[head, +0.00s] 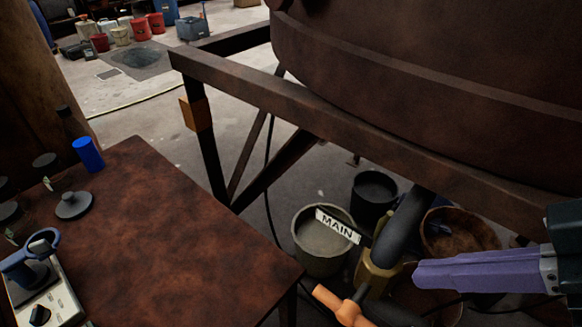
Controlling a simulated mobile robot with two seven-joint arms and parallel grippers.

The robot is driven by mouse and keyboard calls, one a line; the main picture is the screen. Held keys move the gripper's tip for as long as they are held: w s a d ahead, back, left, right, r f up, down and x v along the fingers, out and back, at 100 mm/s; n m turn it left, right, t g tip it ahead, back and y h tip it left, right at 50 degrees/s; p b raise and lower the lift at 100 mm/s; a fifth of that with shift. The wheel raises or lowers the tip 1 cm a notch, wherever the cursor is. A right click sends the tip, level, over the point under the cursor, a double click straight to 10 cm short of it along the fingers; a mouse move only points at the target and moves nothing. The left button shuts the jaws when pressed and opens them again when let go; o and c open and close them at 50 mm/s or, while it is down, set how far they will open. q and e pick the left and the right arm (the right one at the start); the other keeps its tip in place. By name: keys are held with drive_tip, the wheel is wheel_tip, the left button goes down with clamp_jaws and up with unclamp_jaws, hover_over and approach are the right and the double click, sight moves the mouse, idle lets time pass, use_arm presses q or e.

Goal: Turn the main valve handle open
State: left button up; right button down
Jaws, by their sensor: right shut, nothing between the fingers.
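The orange main valve handle (341,305) shows at the bottom centre, its lower end close to the picture's bottom edge. It joins a brass valve body (372,276) on a dark pipe (402,226). A white tag (337,226) reading MAIN is above the valve. My right gripper (419,275) comes in from the right with purple fingers, shut and empty. Its tips are just right of the brass body and above right of the handle; I cannot tell whether they touch anything. My left gripper is not in view.
A brown table (180,230) fills the lower left, with a blue cylinder (88,154) and an instrument (48,300) on it. A large vat (430,60) rests on a metal frame (300,110). Buckets, including a grey one (306,262), stand beneath.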

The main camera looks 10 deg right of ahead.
drive_tip(key=w+f, duration=0.1)
drive_tip(key=w, duration=0.1)
approach(321, 288)
drive_tip(key=w+a, duration=0.2)
drive_tip(key=w, duration=0.1)
drive_tip(key=f, duration=0.1)
drive_tip(key=a+f+b, duration=0.1)
drive_tip(key=f, duration=0.1)
drive_tip(key=shift+s+f, duration=0.1)
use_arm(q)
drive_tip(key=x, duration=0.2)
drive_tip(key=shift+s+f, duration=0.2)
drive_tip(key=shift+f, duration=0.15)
use_arm(e)
drive_tip(key=shift+f, duration=0.45)
drive_tip(key=shift+r, duration=0.15)
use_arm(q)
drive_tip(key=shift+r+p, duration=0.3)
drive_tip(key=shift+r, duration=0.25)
